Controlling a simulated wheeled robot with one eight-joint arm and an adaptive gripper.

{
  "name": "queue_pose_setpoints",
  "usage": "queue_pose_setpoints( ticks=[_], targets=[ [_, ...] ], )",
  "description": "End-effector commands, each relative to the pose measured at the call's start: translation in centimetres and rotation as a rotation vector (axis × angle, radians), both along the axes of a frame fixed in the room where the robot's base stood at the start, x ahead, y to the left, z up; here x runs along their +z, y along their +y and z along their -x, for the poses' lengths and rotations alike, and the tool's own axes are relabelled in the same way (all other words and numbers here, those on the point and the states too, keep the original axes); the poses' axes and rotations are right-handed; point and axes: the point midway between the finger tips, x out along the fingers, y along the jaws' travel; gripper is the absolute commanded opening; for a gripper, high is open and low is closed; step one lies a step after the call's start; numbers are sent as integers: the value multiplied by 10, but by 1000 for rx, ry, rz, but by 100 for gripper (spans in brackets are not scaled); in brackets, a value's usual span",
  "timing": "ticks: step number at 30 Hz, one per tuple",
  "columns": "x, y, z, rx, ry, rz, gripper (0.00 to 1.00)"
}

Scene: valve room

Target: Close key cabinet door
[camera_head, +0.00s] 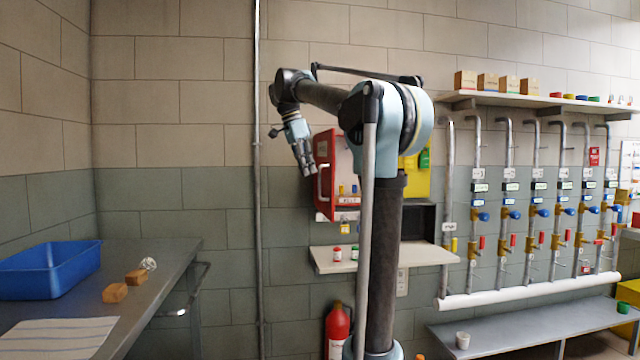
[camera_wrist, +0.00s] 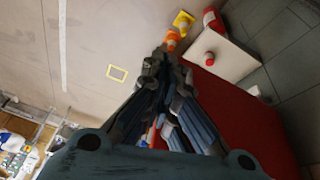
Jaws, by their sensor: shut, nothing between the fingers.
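The red key cabinet door (camera_head: 326,155) stands open on the wall in the head view, with a pale vertical handle (camera_head: 321,182) on its face. The cabinet interior is largely hidden behind my arm. My gripper (camera_head: 307,170) is shut and empty, pointing down just left of the door; I cannot tell whether it touches it. In the wrist view my gripper (camera_wrist: 165,62) shows closed fingers, with the red door panel (camera_wrist: 245,115) lying beside them on the right.
A small white shelf (camera_head: 385,257) with little jars (camera_head: 337,253) sits below the cabinet. A vertical pipe (camera_head: 258,130) runs left of the gripper. Valve pipes (camera_head: 510,180) line the right wall. A workbench (camera_head: 165,265) with a blue bin (camera_head: 50,270) stands left. A fire extinguisher (camera_head: 337,330) stands below.

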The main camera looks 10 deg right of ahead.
Motion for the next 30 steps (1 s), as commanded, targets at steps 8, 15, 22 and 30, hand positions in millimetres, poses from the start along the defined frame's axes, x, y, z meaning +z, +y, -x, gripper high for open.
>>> queue_pose_setpoints(
  ticks=[8, 15, 22, 30],
  targets=[
    [40, 21, -39, -194, -57, 50, 0],
    [43, 22, -46, -238, -71, 61, 0],
    [15, 11, -46, -239, -72, 61, 0],
    [-29, -7, -46, -238, -70, 61, 0]
  ],
)
